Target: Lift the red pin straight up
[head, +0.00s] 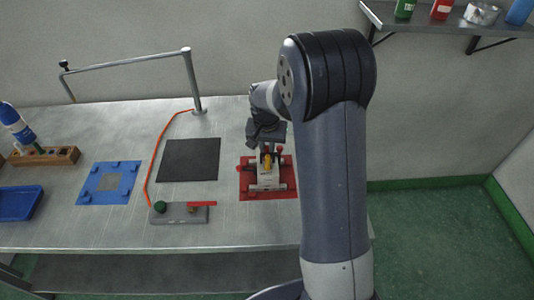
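A small red upright piece (280,150), which looks like the red pin, shows at the back right of a pale grey fixture (268,181). The fixture stands on a red plate (248,193) at the right part of the bench, and a yellow part (267,161) shows in its middle. My gripper (266,146) points down just over the back of the fixture, close to the red piece. Its fingers are small and partly hidden, so I cannot tell whether they are open or touch anything.
A black mat (188,160) lies left of the red plate. A grey block with a red bar (200,204) and green knob lies in front. A blue plate (109,183), wooden rack (45,156) and blue tray (18,203) are left. A metal rail (130,60) rises behind.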

